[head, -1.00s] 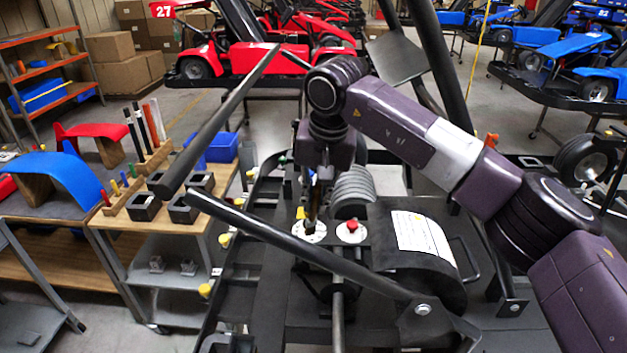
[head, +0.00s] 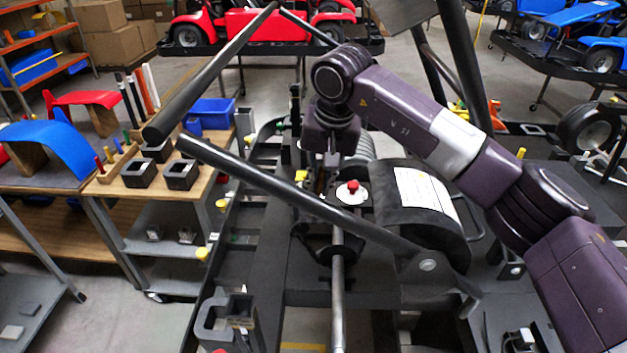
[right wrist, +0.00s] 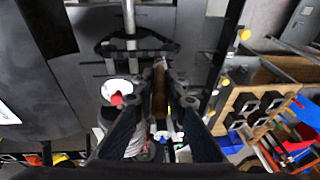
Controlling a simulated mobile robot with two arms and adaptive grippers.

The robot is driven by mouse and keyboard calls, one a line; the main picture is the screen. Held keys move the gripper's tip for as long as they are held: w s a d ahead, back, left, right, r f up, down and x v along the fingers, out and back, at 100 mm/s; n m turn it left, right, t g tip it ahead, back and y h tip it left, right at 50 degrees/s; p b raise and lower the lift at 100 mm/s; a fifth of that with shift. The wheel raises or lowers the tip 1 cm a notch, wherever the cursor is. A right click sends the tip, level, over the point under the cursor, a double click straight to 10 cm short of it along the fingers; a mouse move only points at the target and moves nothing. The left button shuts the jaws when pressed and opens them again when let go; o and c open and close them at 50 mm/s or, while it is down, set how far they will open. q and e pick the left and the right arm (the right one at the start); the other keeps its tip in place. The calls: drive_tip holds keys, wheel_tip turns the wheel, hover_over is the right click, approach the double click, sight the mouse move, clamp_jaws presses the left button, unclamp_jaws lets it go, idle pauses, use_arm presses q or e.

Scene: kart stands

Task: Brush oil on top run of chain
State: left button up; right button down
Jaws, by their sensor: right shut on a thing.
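My right gripper (head: 319,172) points down over the kart's black frame, partly hidden behind a slanted black bar. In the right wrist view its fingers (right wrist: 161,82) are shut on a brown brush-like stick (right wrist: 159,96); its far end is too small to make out. A white disc with a red cap (head: 352,189) is close to the right of the gripper. It also shows in the right wrist view (right wrist: 117,92), left of the fingers and apart from them. I cannot make out the chain clearly. My left gripper is not in view.
The slanted black bar (head: 290,190) crosses in front of the gripper. A black drum-shaped cover with a white label (head: 425,192) is to the right. A wooden-topped cart (head: 150,200) with black holders and a blue bin (head: 211,113) stands at the left.

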drive_tip(key=shift+d, duration=3.2)
drive_tip(key=a, duration=0.7)
drive_tip(key=shift+a, duration=0.35)
drive_tip(key=shift+f+b, duration=0.45)
drive_tip(key=shift+f, duration=0.25)
drive_tip(key=shift+d, duration=0.15)
